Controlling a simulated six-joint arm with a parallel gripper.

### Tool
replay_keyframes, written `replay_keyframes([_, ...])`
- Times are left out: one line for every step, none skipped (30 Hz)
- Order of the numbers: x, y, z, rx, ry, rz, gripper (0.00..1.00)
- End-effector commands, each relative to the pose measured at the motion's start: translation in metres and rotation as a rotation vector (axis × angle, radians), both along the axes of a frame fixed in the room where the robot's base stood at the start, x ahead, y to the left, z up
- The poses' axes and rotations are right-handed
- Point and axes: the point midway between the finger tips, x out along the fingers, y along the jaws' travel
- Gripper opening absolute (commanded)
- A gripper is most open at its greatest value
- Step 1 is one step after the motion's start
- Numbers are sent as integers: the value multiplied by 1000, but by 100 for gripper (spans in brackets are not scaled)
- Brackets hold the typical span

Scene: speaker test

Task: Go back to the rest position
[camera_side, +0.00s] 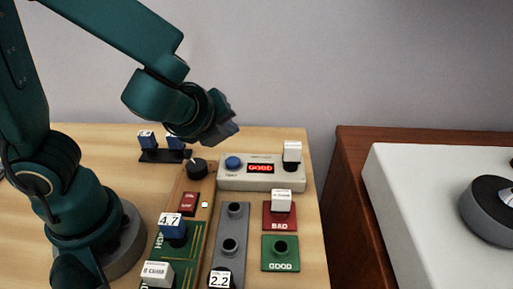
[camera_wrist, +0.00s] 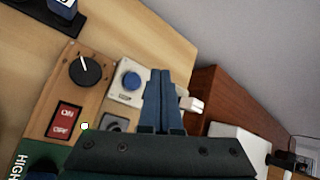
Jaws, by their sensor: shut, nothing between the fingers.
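My gripper (camera_side: 226,132) is in the air above the back of the table in the side view, near the tester box and the black rack. In the wrist view its two fingers (camera_wrist: 161,100) lie together, shut and empty. The tester box (camera_side: 236,181) has a blue button (camera_side: 233,162) and a red display (camera_side: 261,168) reading GOOD. A white block stands on the box's right end. The black knob (camera_side: 197,169) is just left of the box and also shows in the wrist view (camera_wrist: 85,70).
A red BAD pad (camera_side: 270,222) holds a white block (camera_side: 281,199); the green GOOD pad (camera_side: 270,260) has an empty socket. A grey strip (camera_side: 231,265) holds a piece marked 2.2. A blue piece marked 4.7 (camera_side: 172,225) stands on the green board. The black rack (camera_side: 155,156) holds blue pieces.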

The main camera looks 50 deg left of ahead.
Motion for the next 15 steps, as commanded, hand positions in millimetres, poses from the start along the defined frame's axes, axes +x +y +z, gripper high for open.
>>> replay_keyframes([0,0,0,0,0,0,0])
replay_keyframes([0,0,0,0,0,0,0])
replay_keyframes([0,0,0,0,0,0,0])
replay_keyframes([0,0,0,0,0,0,0])
replay_keyframes([0,0,0,0,0,0,0])
replay_keyframes([0,0,0,0,0,0,0])
replay_keyframes([0,0,0,0,1,1,0])
replay_keyframes([0,1,0,0,0,4,0])
replay_keyframes([1,4,1,-3,-5,14,0])
replay_keyframes([2,7,4,-9,-14,28,0])
replay_keyframes([3,11,8,-17,-28,45,0])
replay_keyframes([3,18,14,-34,-49,75,0])
replay_keyframes([2,24,19,-55,-65,109,0])
replay_keyframes([-1,30,23,-83,-80,153,0])
replay_keyframes([-7,39,28,-134,-102,230,0])
